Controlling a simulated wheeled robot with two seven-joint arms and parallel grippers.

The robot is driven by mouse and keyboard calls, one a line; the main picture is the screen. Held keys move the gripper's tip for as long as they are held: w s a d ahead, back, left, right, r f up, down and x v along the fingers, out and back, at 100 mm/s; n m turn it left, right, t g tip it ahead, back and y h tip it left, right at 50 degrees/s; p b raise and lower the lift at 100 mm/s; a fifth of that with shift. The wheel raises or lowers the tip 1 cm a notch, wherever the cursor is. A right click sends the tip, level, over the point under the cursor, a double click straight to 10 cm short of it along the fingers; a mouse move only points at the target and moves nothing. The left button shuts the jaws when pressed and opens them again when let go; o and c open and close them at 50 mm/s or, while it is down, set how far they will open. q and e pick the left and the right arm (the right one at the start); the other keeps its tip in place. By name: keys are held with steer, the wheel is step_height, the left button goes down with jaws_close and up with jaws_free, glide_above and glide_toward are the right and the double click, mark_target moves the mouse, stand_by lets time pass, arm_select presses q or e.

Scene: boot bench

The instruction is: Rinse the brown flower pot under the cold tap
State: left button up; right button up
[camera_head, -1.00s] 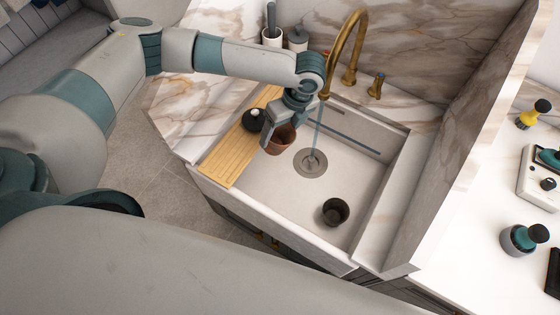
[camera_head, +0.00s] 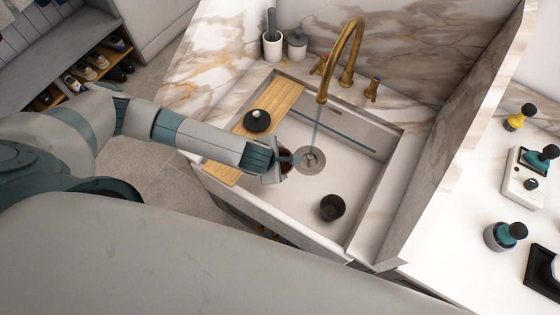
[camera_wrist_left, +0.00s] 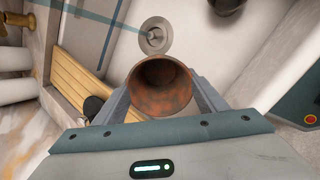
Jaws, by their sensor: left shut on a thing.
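The brown flower pot (camera_wrist_left: 160,86) is held in my left gripper, its open mouth facing the left wrist camera. One finger shows on each side of it. In the head view my left gripper (camera_head: 283,165) is over the sink (camera_head: 288,210), left of the drain (camera_head: 310,158), and mostly hides the pot. A brass tap (camera_head: 347,60) with a handle on each side arches over the sink. The right handle (camera_head: 372,89) has a blue mark. A thin blue water stream (camera_head: 316,125) falls from the spout towards the drain, beside the pot. My right gripper is out of view.
A dark pot (camera_head: 332,207) stands in the sink, right of my left gripper. A wooden board (camera_head: 280,98) spans the sink's left side, with a round black object (camera_head: 257,121) on it. The sink's right part is free.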

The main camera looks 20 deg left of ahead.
mark_target(287, 166)
arm_select(q)
steer(key=shift+s+d+f+m+h, duration=0.1)
steer(key=shift+s+f+m+h, duration=0.1)
steer(key=shift+m, duration=0.25)
steer(key=shift+s+f+m+h, duration=0.1)
steer(key=shift+s+m+h, duration=0.1)
steer(key=shift+m, duration=0.25)
steer(key=shift+w+d+f, duration=0.15)
steer(key=shift+w, duration=0.05)
steer(key=shift+w+d+f+b, duration=0.2)
steer(key=shift+w+d+b, duration=0.05)
steer(key=shift+w+b, duration=0.4)
steer(key=shift+w+d+f+b, duration=0.15)
steer(key=shift+w+d+b, duration=0.1)
steer(key=shift+w+b, duration=0.35)
steer(key=w+d+f+b, duration=0.2)
steer(key=w+d+b, duration=0.2)
steer(key=w, duration=0.6)
steer(key=shift+b, duration=0.8)
steer(key=shift+d, duration=0.1)
